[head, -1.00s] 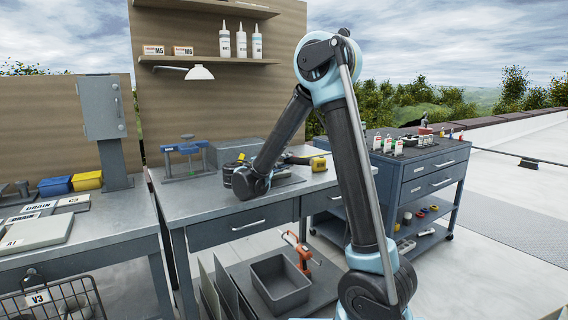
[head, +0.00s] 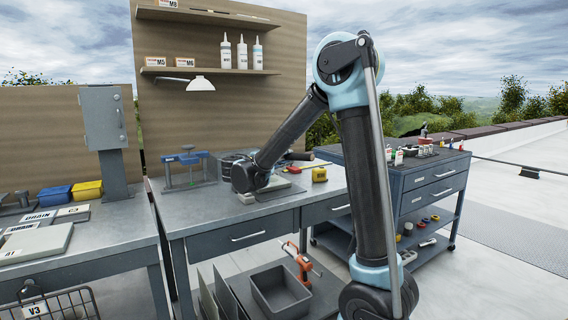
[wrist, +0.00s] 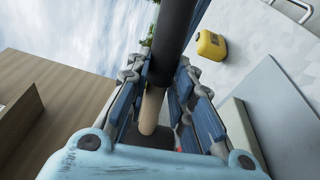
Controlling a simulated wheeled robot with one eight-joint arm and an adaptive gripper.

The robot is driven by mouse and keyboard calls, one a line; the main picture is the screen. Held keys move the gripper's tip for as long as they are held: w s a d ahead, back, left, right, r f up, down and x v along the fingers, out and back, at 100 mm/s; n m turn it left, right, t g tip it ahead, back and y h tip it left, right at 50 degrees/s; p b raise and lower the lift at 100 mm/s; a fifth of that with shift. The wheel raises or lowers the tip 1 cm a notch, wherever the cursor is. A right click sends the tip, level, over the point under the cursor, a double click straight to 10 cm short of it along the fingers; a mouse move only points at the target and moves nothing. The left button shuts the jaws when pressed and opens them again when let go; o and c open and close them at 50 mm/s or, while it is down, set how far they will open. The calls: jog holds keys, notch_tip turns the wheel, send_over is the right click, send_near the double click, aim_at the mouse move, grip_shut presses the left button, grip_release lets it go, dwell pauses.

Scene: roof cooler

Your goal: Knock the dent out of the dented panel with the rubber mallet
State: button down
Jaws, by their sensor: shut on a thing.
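My gripper (wrist: 160,78) is shut on the rubber mallet; its blue-padded fingers sit on both sides of it in the wrist view. A dark cylindrical part of the mallet (wrist: 178,28) runs up out of the fingers, and a tan wooden part (wrist: 151,108) shows between them. In the head view my wrist is low over the middle bench and hides most of the gripper; a dark end of what looks like the mallet (head: 299,155) shows to its right. A flat grey plate (head: 284,191) lies on the bench beside my wrist, perhaps the dented panel; no dent can be made out.
A yellow tape measure (head: 319,174) lies on the middle bench (head: 215,211), right of my wrist. A blue clamp-like stand (head: 186,166) is at its back left. A tool cart (head: 415,190) stands to the right. A grey bin (head: 284,288) and orange clamp (head: 302,262) are below.

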notch_tip(320, 180, down, 7)
notch_tip(320, 180, up, 6)
jog(key=shift+r, duration=0.15)
dwell(0.7)
jog(key=shift+r, duration=0.1)
jog(key=shift+r, duration=0.65)
jog(key=shift+f, duration=0.7)
dwell(0.6)
jog(key=shift+r, duration=1.1)
